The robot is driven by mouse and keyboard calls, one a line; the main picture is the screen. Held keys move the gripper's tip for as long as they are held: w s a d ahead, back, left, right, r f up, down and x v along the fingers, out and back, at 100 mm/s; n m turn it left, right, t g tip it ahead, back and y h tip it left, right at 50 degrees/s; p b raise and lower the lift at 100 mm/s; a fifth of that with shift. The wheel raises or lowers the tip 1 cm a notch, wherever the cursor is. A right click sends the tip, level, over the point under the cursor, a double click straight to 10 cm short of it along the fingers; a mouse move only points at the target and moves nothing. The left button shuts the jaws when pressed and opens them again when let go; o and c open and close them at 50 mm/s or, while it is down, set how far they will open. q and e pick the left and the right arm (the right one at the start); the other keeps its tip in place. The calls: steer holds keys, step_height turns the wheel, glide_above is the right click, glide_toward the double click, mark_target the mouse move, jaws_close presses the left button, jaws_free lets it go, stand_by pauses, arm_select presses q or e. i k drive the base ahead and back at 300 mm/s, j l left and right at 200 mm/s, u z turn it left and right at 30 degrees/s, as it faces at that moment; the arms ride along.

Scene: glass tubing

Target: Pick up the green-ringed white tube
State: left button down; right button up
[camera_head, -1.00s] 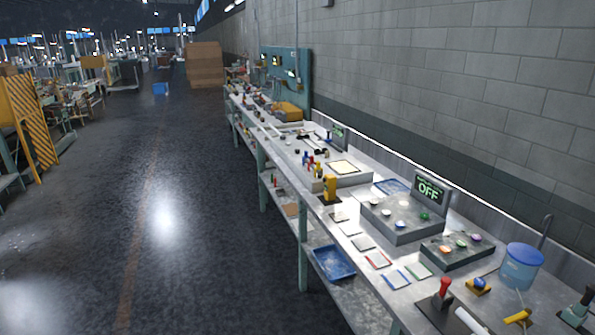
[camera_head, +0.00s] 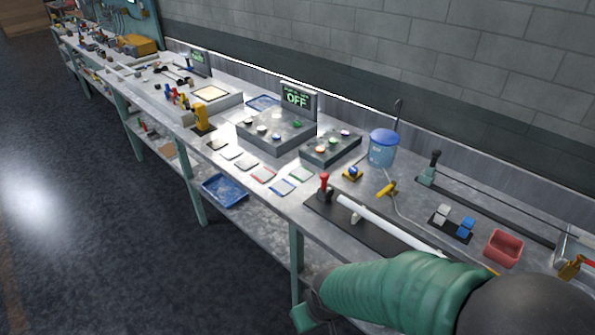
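A long white tube (camera_head: 385,220) lies slantwise on a dark board (camera_head: 330,213) along the front of the bench. A red-topped lever (camera_head: 324,186) stands at its far end. I see no green ring on the visible part; the near end is hidden behind my green-sleeved arm. This arm, which I take as my right, comes in from the lower right, in front of the bench. Its small end piece (camera_head: 306,314) is at the bottom edge, left of and apart from the tube; its fingers cannot be made out. My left gripper is not in view.
Behind the tube are a blue bucket (camera_head: 382,148), a yellow-handled tool (camera_head: 386,189) and a red tray (camera_head: 503,247). Button boxes with an OFF display (camera_head: 297,98) stand farther left. The dark floor (camera_head: 90,220) left of the bench is clear.

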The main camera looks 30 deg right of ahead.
mark_target(413, 242)
steer(key=z, duration=1.65)
